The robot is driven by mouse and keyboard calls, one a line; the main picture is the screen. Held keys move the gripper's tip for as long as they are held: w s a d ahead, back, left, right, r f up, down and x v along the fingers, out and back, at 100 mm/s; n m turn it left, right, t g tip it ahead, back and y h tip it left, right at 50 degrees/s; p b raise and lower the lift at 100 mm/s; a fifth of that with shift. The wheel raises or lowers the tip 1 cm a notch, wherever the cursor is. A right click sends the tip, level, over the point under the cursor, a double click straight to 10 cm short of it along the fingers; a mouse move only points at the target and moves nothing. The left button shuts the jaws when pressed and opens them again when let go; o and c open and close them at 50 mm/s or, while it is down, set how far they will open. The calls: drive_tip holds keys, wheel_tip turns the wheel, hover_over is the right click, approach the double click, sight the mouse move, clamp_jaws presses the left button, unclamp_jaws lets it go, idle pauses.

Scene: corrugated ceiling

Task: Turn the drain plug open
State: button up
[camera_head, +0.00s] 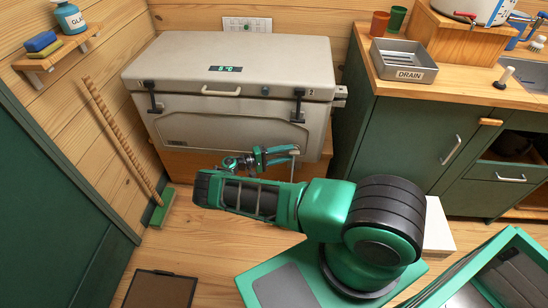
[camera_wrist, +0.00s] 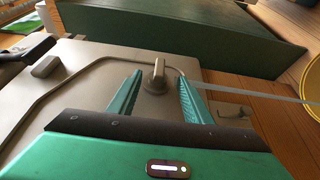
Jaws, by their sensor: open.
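The grey drain plug (camera_wrist: 157,76) with its upright handle is on the beige side of the cooler (camera_wrist: 95,62) in the wrist view. My gripper (camera_wrist: 160,80) is open, with one teal finger on each side of the plug and a visible gap to each. I cannot tell how far the fingertips reach around it in depth. In the head view the cooler (camera_head: 235,65) stands closed against the back wall, and my gripper (camera_head: 280,156) is in front of its lower right front. The plug cannot be made out there.
A green cabinet (camera_head: 400,135) stands right of the cooler, with a grey tray marked DRAIN (camera_head: 403,60) on its top. A broom (camera_head: 125,145) leans at the left wall. A dark mat (camera_head: 160,290) lies on the floor. A white box (camera_head: 438,237) sits near my base.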

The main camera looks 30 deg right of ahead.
drive_tip(key=v, duration=1)
drive_tip(key=shift+f, duration=0.1)
